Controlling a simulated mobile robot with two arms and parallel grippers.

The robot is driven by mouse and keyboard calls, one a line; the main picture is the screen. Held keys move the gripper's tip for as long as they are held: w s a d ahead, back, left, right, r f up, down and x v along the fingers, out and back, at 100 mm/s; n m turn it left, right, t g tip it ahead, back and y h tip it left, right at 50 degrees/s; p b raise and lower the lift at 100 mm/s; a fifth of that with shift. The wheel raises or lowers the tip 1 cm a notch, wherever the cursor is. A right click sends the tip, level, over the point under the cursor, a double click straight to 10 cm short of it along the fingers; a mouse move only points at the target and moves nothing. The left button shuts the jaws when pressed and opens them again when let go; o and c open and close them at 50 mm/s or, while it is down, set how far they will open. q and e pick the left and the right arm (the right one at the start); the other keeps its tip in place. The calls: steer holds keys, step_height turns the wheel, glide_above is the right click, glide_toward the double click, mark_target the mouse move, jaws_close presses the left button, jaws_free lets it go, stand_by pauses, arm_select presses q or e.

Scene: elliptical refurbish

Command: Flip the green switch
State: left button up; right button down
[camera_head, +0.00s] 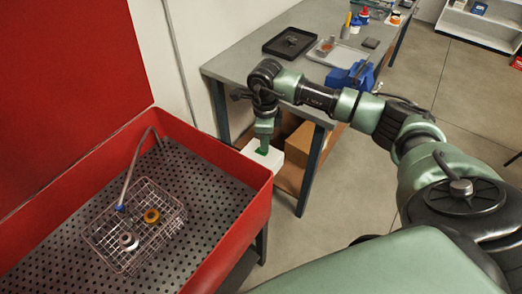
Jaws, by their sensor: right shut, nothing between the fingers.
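My right arm reaches in from the right, with its gripper (264,140) pointing down over a white box (275,161) below the workbench's near left end. The gripper is shut and empty. A small darker green piece, apparently the green switch (262,150), shows at the fingertips against the white box top. The gripper hides part of it, so I cannot tell whether they touch or which way the switch is tilted. My left gripper is not in view.
A red basin (258,191) with a perforated floor, holding a wire basket (150,222) with small parts, stands at the left. The grey workbench (237,66) carries trays and tools. A cardboard box (297,150) sits under it. Floor at the right is open.

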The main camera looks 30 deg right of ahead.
steer(key=shift+s+f+b, duration=0.1)
steer(key=shift+f+b, duration=0.7)
steer(key=shift+f, duration=0.15)
stand_by(0.3)
steer(key=shift+r+p, duration=0.65)
steer(key=shift+r, duration=0.25)
steer(key=shift+r+p, duration=1.4)
steer(key=shift+r, duration=1.25)
steer(key=shift+f, duration=0.1)
